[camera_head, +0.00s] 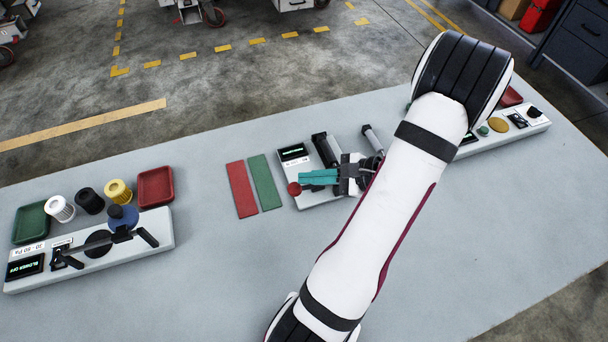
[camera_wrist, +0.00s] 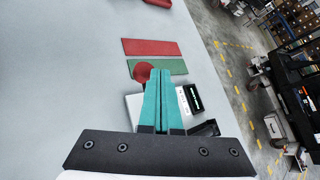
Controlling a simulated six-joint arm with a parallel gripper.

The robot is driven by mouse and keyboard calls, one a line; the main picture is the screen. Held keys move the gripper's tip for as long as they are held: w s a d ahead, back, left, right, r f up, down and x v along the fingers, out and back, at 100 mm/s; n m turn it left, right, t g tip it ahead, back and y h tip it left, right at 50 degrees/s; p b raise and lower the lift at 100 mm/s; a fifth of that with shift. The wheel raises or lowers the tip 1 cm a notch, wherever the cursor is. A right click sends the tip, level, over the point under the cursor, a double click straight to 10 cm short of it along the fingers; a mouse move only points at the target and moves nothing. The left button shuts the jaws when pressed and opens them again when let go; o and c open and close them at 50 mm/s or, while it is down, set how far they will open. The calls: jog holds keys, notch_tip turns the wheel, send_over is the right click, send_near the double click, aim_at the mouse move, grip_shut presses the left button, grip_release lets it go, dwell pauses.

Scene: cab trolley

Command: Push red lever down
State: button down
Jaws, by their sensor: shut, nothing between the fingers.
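The red lever shows as a round red knob (camera_head: 294,188) at the left end of a small white panel in the middle of the table. It also shows in the wrist view (camera_wrist: 143,72), just left of my fingertips. My gripper (camera_head: 304,177) has teal fingers that are shut and empty, reaching leftward over the panel. In the wrist view its fingertips (camera_wrist: 159,74) look close beside the knob and overlap its edge. I cannot tell whether they touch it. The lever's shaft is hidden, and my fingers and arm cover part of the panel.
A red strip (camera_head: 241,190) and a green strip (camera_head: 265,182) lie flat left of the panel. A small dark display (camera_head: 293,152) is on it. Another control panel (camera_head: 100,252) with cylinders and trays stands at left, and one (camera_head: 512,122) at right. The front table area (camera_head: 220,290) is clear.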

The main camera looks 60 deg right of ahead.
jog(key=shift+s+d+r, duration=0.15)
jog(key=shift+r, duration=0.45)
jog(key=shift+s+d+r, duration=0.15)
jog(key=shift+r, duration=0.4)
jog(key=shift+s+d+r, duration=0.15)
jog(key=shift+r, duration=0.45)
jog(key=shift+s+d+r, duration=0.2)
jog(key=shift+r, duration=0.6)
jog(key=shift+s+d+r, duration=0.15)
jog(key=shift+s+r, duration=0.05)
jog(key=shift+r, duration=0.55)
jog(key=shift+s+d+r, duration=0.2)
jog(key=shift+r, duration=0.6)
jog(key=w+a+r+n+g+y, duration=0.1)
jog(key=w+a+n+g+y, duration=0.2)
jog(key=a, duration=0.5)
jog(key=w+a+r+n+g, duration=0.1)
jog(key=w+a+n+g, duration=0.2)
jog(key=a+n, duration=0.4)
jog(key=w+a+r+n+g+y, duration=0.2)
jog(key=w+a+n+g, duration=0.15)
jog(key=a, duration=0.55)
jog(key=s+a+n+g+h, duration=0.2)
jog(key=s+a+n+h, duration=0.2)
jog(key=s+a+n, duration=0.4)
jog(key=a+n, duration=0.2)
jog(key=shift+a+f+g+h, duration=0.3)
jog(key=shift+f+g, duration=0.05)
